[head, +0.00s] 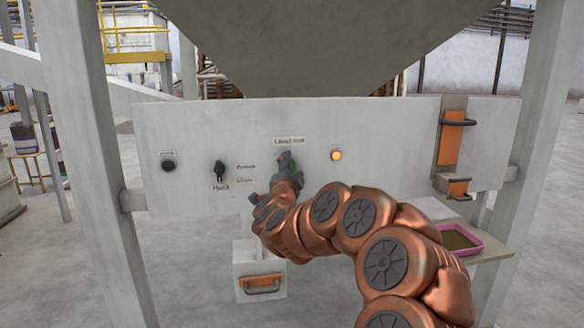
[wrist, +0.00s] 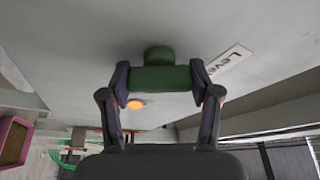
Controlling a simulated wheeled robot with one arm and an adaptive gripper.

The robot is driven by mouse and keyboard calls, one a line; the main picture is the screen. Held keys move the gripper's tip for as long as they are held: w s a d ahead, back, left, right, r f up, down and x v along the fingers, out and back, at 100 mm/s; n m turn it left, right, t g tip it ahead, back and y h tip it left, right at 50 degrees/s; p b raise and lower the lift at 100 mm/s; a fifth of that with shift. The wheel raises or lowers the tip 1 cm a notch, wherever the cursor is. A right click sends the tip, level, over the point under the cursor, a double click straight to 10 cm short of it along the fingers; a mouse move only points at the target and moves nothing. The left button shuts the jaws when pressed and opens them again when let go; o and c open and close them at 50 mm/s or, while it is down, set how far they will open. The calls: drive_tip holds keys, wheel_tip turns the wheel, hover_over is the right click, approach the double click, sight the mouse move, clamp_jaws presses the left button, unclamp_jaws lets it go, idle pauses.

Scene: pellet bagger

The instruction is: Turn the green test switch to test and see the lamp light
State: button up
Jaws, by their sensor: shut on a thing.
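The green test switch (wrist: 160,78) is on the pale panel, under a label reading something like "Level test" (head: 289,141). In the wrist view its green handle lies between both fingers of my gripper (wrist: 161,80), which touch its two ends.
A black knob (head: 219,170) and a dark round button (head: 168,165) sit left on the panel. Orange-plated handles (head: 451,140) are at the right. A drawer with an orange handle (head: 262,286) hangs below. A pink tray (head: 460,240) stands lower right.

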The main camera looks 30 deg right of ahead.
idle(0.3)
drive_tip(key=o, duration=1.2)
drive_tip(key=shift+c, duration=0.2)
drive_tip(key=v, duration=1.2)
